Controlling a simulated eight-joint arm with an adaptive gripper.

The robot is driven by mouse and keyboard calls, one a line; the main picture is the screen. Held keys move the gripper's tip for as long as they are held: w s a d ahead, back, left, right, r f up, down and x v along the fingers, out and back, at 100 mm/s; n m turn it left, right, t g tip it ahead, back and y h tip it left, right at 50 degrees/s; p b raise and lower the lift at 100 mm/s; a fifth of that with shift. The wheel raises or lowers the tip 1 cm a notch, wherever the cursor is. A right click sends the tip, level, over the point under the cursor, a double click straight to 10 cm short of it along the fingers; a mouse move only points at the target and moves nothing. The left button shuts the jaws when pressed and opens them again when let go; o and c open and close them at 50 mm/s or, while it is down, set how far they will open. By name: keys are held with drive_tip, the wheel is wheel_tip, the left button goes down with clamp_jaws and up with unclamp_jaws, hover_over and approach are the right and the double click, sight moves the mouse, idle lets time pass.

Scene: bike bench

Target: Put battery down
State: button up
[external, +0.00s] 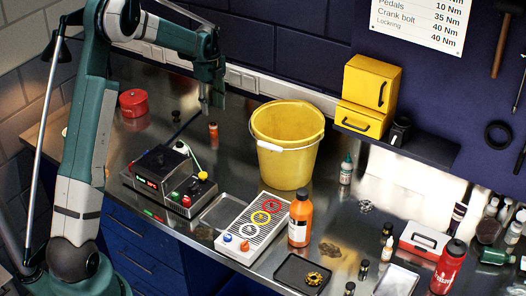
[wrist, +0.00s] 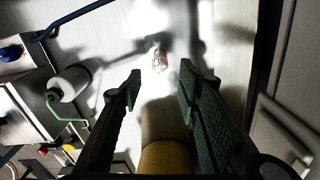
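The battery, a small orange-and-dark cylinder (external: 213,130), stands upright on the metal bench at the back, left of the yellow bucket. In the wrist view it shows as a small coppery thing (wrist: 159,60) on the bright bench top, ahead of the gap between my fingertips. My gripper (external: 211,106) is just above it in the external view. In the wrist view my gripper (wrist: 160,84) has its two fingers wide apart with nothing between them. The battery looks apart from both fingers.
A yellow bucket (external: 287,155) stands right of the battery. A charger-like device with a red display (external: 160,168) and coloured knobs stands in front, with a cable beside it. A red tin (external: 133,103) is at the left. The wall runs close behind.

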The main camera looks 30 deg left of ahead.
drive_tip(key=shift+r, duration=0.6)
idle(0.5)
drive_tip(key=s+d+r+n+t, duration=0.2)
drive_tip(key=s+d+r+n, duration=0.2)
drive_tip(key=s+d+r, duration=0.45)
drive_tip(key=s+d+r+n+t, duration=0.1)
drive_tip(key=s+d+r+n, duration=0.45)
drive_tip(key=s+r, duration=0.55)
drive_tip(key=s+d+n+t, duration=0.1)
drive_tip(key=s+d+n, duration=0.2)
drive_tip(key=s, duration=0.6)
drive_tip(key=s+d+f+n+t, duration=0.1)
drive_tip(key=s+d+n, duration=0.3)
drive_tip(key=s, duration=0.5)
drive_tip(key=s+d+f+n+t, duration=0.1)
drive_tip(key=s+d+n+t, duration=0.1)
drive_tip(key=s, duration=0.8)
drive_tip(key=shift+d+n, duration=0.75)
drive_tip(key=shift+n, duration=0.1)
drive_tip(key=shift+f, duration=0.1)
